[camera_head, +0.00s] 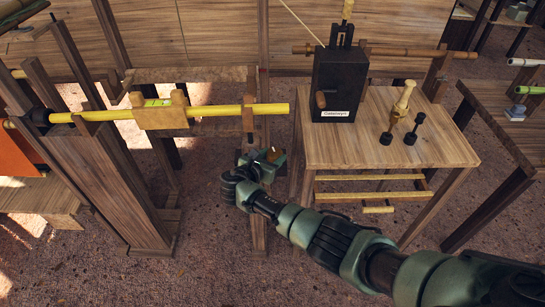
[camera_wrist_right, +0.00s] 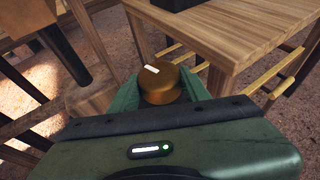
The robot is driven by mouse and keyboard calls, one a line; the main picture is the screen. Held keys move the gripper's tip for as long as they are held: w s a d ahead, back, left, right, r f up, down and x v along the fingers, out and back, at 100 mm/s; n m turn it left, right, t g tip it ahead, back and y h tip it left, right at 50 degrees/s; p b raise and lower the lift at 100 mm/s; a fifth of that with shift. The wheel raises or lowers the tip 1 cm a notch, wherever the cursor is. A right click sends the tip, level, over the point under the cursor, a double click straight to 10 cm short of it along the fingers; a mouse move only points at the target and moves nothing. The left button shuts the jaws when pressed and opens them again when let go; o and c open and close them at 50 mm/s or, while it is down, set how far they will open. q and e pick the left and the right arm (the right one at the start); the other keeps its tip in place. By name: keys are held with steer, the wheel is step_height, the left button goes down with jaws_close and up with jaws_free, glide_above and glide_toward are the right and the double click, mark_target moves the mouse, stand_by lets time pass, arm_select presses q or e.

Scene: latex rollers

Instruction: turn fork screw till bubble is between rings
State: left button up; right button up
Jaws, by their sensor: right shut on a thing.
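My right gripper (camera_head: 262,160) is low in the middle of the head view, below the right end of the yellow tube. In the right wrist view its green fingers (camera_wrist_right: 160,92) are shut on a round brass-brown screw knob (camera_wrist_right: 163,80), one on each side. The knob has a white mark near its upper left edge. In the head view the knob (camera_head: 274,155) is small and partly covered by the gripper. A level with a greenish vial (camera_head: 157,103) sits on a yellow block on the tube (camera_head: 205,111). Its bubble and rings are too small to make out. My left gripper is not in view.
A wooden fork post (camera_head: 248,121) holds the tube's right part. A wooden table (camera_head: 430,148) stands close to the right, with a black box (camera_head: 340,82) and a brass piece (camera_head: 403,100) on it. A heavy wooden stand (camera_head: 135,190) is at left.

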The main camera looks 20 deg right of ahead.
steer(key=o, duration=1.1)
